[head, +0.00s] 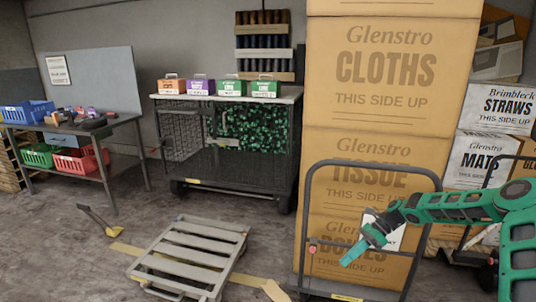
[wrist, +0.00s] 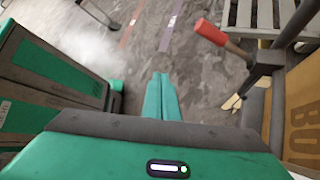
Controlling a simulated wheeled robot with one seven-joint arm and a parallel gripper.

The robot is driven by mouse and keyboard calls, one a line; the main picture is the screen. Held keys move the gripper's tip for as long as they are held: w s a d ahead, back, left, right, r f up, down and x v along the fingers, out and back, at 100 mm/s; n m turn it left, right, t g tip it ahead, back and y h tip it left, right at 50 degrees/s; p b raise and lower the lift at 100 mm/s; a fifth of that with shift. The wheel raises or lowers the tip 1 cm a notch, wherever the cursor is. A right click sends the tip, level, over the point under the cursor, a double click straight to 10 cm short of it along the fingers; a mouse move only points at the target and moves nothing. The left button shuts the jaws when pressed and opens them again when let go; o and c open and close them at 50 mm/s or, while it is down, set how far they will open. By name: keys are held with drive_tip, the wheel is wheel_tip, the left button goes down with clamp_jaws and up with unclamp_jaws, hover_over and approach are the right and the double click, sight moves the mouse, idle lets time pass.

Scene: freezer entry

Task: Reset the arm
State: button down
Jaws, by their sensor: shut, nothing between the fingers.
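My green arm reaches in from the right of the head view, and my gripper (head: 347,262) points down and left in front of the stacked cardboard boxes. In the wrist view my gripper (wrist: 160,78) shows its two green fingers side by side, closed together with nothing between them. The grey floor lies beyond the fingertips. The gripper is close to the grey frame of a trolley (head: 311,215), whose bar with a red end (wrist: 209,32) shows in the wrist view. I cannot tell the exact gap.
Tall boxes (head: 390,140) stand on the trolley. A slatted platform (head: 190,258) lies on the floor to the left. A wire cage cart (head: 235,177) with colored boxes on top and a workbench (head: 95,130) with crates stand behind. Floor at the lower left is mostly clear.

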drive_tip(key=s+d+r+n+h, duration=0.5)
drive_tip(key=s+r, duration=0.6)
drive_tip(key=s, duration=0.1)
drive_tip(key=s+d+r+n+h, duration=0.4)
drive_tip(key=s+d+r+n, duration=0.15)
drive_tip(key=s+r, duration=0.55)
drive_tip(key=s+r+n+t, duration=0.1)
drive_tip(key=s+r+n, duration=0.1)
drive_tip(key=s, duration=0.8)
drive_tip(key=s+r+n+t, duration=0.1)
drive_tip(key=s+r+t, duration=0.1)
drive_tip(key=s, duration=0.9)
drive_tip(key=shift+d+r+n, duration=0.15)
drive_tip(key=shift+n, duration=0.2)
